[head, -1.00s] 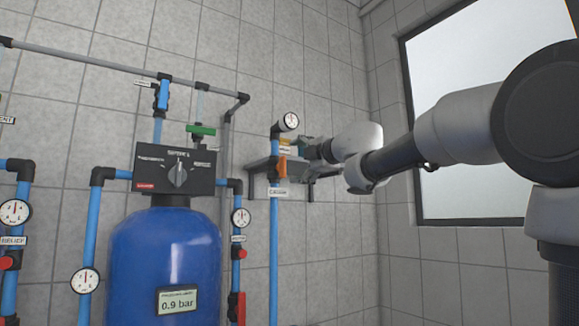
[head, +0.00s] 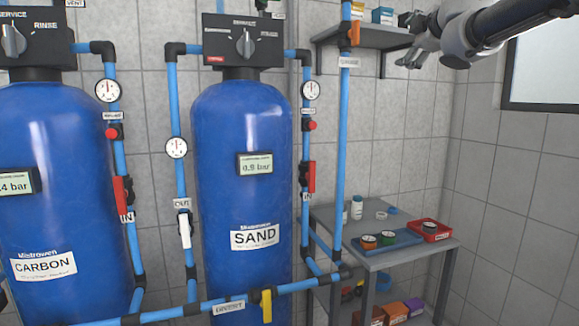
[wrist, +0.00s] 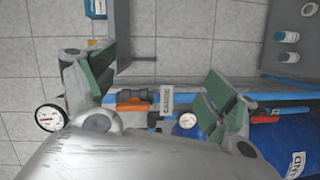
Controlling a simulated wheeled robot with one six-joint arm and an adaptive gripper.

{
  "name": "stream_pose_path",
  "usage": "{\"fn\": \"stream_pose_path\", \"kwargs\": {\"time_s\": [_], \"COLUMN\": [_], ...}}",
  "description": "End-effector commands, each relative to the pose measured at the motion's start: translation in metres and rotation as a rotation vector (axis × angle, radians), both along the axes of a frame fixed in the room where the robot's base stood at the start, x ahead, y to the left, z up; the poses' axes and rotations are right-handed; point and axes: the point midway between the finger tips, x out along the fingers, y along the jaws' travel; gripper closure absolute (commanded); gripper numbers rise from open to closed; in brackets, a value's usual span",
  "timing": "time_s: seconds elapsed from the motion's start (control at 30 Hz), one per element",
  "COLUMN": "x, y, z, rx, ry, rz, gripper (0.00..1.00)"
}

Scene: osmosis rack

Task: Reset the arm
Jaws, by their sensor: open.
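My gripper (head: 411,40) is at the upper right of the head view, in front of the wall shelf and to the right of the vertical blue pipe with an orange valve handle (head: 354,33). In the wrist view my gripper (wrist: 155,98) has its two green-padded fingers spread wide with nothing between them. Behind the gap, the blue pipe with its orange handle (wrist: 131,104) and a label tag (wrist: 167,101) show. A round gauge (wrist: 50,117) is by the left finger. I cannot tell the exact distance from fingers to pipe.
Blue tanks marked CARBON (head: 62,200) and SAND (head: 240,180) stand left and centre with gauges, valves and pipes. The wall shelf (head: 370,36) holds small boxes. A grey table (head: 405,262) at lower right bears a blue tray (head: 362,246) and a red tray (head: 436,237).

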Motion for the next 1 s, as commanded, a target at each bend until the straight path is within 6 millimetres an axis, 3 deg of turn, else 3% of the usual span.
{"fn": "stream_pose_path", "kwargs": {"time_s": [0.1, 0.2, 0.27, 0.43, 0.6, 0.7, 0.77, 1.0], "x": [-0.026, -0.068, -0.097, -0.195, -0.29, -0.331, -0.344, -0.348], "y": [-0.059, -0.091, -0.101, -0.098, -0.063, -0.04, -0.032, -0.031], "z": [-0.072, -0.139, -0.179, -0.286, -0.366, -0.395, -0.403, -0.396], "rx": [0.232, 0.419, 0.519, 0.777, 0.983, 1.073, 1.108, 1.116], "ry": [0.148, 0.287, 0.373, 0.634, 0.88, 0.972, 0.98, 0.947], "rz": [-0.239, -0.422, -0.515, -0.737, -0.868, -0.885, -0.87, -0.838], "gripper": [0.14, 0.14, 0.14, 0.14, 0.14, 0.14, 0.14, 0.14]}}
